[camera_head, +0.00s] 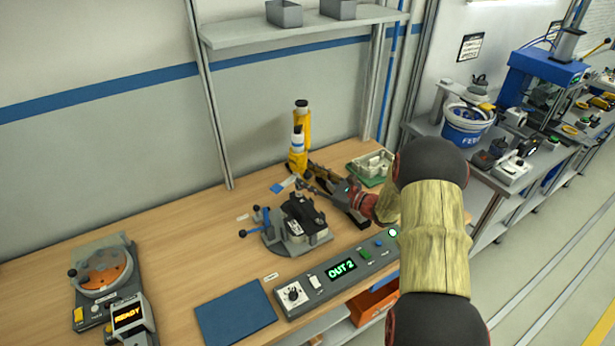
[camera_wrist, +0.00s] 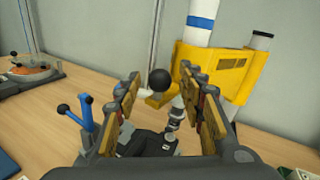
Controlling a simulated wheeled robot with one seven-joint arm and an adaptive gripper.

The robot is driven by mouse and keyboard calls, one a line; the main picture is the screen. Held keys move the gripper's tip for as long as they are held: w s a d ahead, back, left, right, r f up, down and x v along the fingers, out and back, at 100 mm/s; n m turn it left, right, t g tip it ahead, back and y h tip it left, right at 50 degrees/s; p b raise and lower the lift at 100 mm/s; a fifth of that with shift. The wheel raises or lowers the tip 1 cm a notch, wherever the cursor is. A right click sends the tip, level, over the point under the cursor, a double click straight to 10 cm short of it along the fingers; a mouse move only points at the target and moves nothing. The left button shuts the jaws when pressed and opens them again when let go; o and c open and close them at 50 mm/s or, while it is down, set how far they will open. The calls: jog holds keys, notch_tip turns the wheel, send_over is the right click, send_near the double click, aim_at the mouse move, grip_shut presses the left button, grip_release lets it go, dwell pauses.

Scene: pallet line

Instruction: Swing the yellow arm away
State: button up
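The yellow unit (camera_head: 299,160), with a white cylinder (camera_head: 297,143) banded in blue, stands at the back of the bench. In the wrist view the yellow body (camera_wrist: 212,68) fills the upper right, close beyond my gripper. My gripper (camera_wrist: 161,84) is open. Its two fingers stand either side of a black ball knob (camera_wrist: 159,79) on a pale stem, with gaps visible on both sides. In the head view my gripper (camera_head: 306,174) is just in front of the yellow unit, above a fixture holding a black part (camera_head: 301,214). The knob is not clear there.
Blue ball-ended levers (camera_head: 260,222) rise left of the black part. A control box (camera_head: 341,268) reading OUT 2 lies at the front, beside a blue mat (camera_head: 234,313). A green tray (camera_head: 371,167) sits right of my gripper. The left-middle bench is clear.

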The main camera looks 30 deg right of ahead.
jog(key=shift+w+a, duration=0.2)
jog(key=shift+w, duration=0.2)
jog(key=shift+c, duration=0.3)
grip_shut()
dwell(0.5)
